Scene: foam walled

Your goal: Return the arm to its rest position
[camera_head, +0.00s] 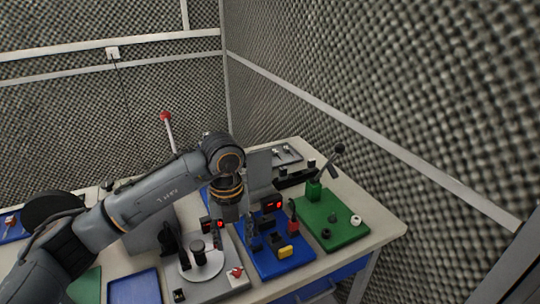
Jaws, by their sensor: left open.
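My left arm (150,203) reaches in from the left, over the workbench (375,222), and bends down at its wrist. My left gripper (248,235) is open and points down above the blue board (268,268). Its fingers are small and dark against the dark parts behind them, so I cannot tell whether they touch anything. I see nothing held. My right gripper is out of view.
Close around the gripper stand a grey board with a round plate (202,264), a red-lit display (271,204) and a green board (330,222) with a black-handled lever (328,165). A red-knobbed stick (167,122) rises behind my arm. Foam walls (410,80) enclose the bench.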

